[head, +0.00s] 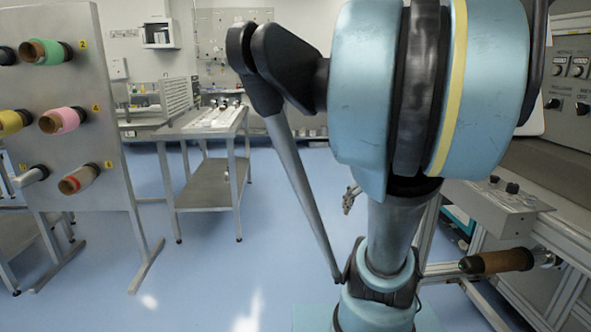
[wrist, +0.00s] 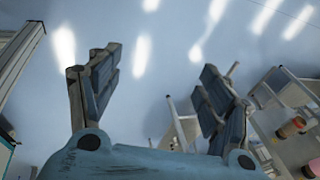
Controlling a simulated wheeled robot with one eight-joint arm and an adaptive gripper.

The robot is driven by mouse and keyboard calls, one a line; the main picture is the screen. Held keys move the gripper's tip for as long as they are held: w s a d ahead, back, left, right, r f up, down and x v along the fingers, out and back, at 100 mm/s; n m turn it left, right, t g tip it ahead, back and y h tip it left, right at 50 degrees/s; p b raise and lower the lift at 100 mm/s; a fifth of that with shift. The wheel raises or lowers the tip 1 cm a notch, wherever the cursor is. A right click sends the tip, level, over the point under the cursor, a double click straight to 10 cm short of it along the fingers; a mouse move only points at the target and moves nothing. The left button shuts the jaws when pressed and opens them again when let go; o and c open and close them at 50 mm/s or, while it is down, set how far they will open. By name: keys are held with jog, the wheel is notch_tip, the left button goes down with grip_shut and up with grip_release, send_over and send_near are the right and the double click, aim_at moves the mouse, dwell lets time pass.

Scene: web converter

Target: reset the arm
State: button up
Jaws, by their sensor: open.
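My arm (head: 385,270) stands large in the right half of the head view, with a wide blue joint close to the camera. My gripper (wrist: 158,92) shows in the wrist view with its two dark fingers spread wide apart. Nothing is between the fingers; blue floor shows in the gap. In the head view, a small metallic piece beside the arm may be part of the gripper, but most of it is hidden behind the arm.
A grey rack (head: 110,130) with colored rolls stands at the left. A metal table (head: 210,185) stands behind it. At the right are a control box (head: 490,205) and a brown roller (head: 497,262) on a machine frame, close to my arm. Blue floor (head: 270,215) is clear between.

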jog(key=s+f+h, duration=0.3)
jog(key=s+f, duration=0.4)
jog(key=shift+s+a+m, duration=0.25)
jog(key=shift+a+m, duration=0.05)
jog(key=shift+a, duration=0.15)
jog(key=shift+w+f, duration=0.25)
jog(key=shift+w, duration=0.2)
